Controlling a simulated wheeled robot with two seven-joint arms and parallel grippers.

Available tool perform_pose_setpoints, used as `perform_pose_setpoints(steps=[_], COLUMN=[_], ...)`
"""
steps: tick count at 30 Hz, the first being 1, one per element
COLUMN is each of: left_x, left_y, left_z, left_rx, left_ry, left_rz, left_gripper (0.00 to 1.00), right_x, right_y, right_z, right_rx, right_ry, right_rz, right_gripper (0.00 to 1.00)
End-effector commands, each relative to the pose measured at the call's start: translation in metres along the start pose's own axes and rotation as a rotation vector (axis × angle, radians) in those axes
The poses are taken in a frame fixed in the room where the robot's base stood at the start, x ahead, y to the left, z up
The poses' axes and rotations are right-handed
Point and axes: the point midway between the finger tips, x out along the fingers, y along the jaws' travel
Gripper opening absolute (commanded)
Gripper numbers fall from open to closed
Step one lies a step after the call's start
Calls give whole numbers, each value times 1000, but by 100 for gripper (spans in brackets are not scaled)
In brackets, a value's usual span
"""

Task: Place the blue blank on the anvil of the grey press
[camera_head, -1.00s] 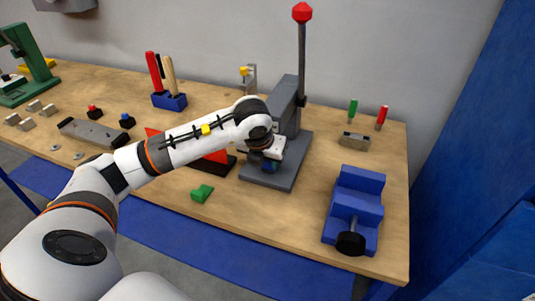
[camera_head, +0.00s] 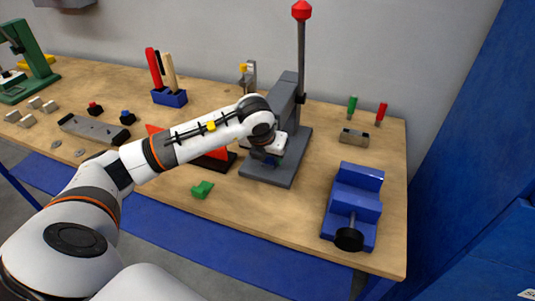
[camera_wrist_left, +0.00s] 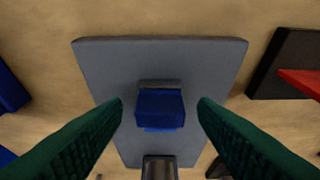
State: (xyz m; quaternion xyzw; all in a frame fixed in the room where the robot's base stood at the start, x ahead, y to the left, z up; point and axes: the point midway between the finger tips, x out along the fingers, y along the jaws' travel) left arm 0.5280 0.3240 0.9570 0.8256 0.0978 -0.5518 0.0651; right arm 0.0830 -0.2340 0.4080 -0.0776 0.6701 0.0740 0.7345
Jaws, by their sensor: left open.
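The grey press (camera_head: 283,100) stands at the back middle of the bench, with a tall lever topped by a red knob. My left gripper (camera_head: 270,159) is low over its base plate, in front of its column. In the left wrist view my left gripper (camera_wrist_left: 160,112) is open, with one green finger on each side of the blue blank (camera_wrist_left: 160,108). Gaps show between the blank and both fingers. The blank appears to sit on the small grey anvil (camera_wrist_left: 160,83) above the base plate (camera_wrist_left: 110,65); the exact contact is hidden. My right gripper is not in view.
A blue vise (camera_head: 353,205) stands at the right front. A red piece on a dark base (camera_head: 218,160) is close left of the press. A blue tool holder (camera_head: 170,98) stands behind. Bench between press and vise is clear.

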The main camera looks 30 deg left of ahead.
Motion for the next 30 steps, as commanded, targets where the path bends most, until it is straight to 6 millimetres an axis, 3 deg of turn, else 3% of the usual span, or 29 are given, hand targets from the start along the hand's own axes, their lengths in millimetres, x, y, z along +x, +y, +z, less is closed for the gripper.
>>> perform_pose_setpoints(steps=[5,12,18,30], left_x=[-22,-76,-108,-121], left_y=[0,0,0,0], left_z=[-1,-2,-1,0], left_rx=[0,0,-1,0], left_ry=[4,7,4,0], left_rz=[0,1,1,0], left_gripper=[54,54,54,54], right_x=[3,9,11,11], right_y=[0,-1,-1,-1], right_z=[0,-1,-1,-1], right_rx=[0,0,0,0], right_ry=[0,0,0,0], right_rz=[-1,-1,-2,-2], right_gripper=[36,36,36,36])
